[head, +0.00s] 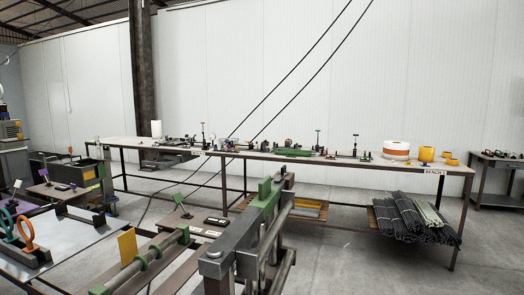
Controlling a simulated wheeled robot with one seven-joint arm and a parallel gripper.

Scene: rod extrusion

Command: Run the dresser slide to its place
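I cannot make out for certain which part is the dresser slide. In the head view, a grey metal rail with green collars (150,262) lies across the near machine, with a yellow plate (127,246) standing beside it. To its right, a heavy grey beam with green blocks (265,215) stands close in front of me. On the far bench, a long low green piece (293,152) lies among small fixtures, too small to identify. My gripper does not show in this view.
A long workbench (345,161) runs across the back, with orange and white rolls (396,150) at its right. Bundles of dark rods (408,216) lie on its lower shelf. Bare floor (355,255) shows at the right.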

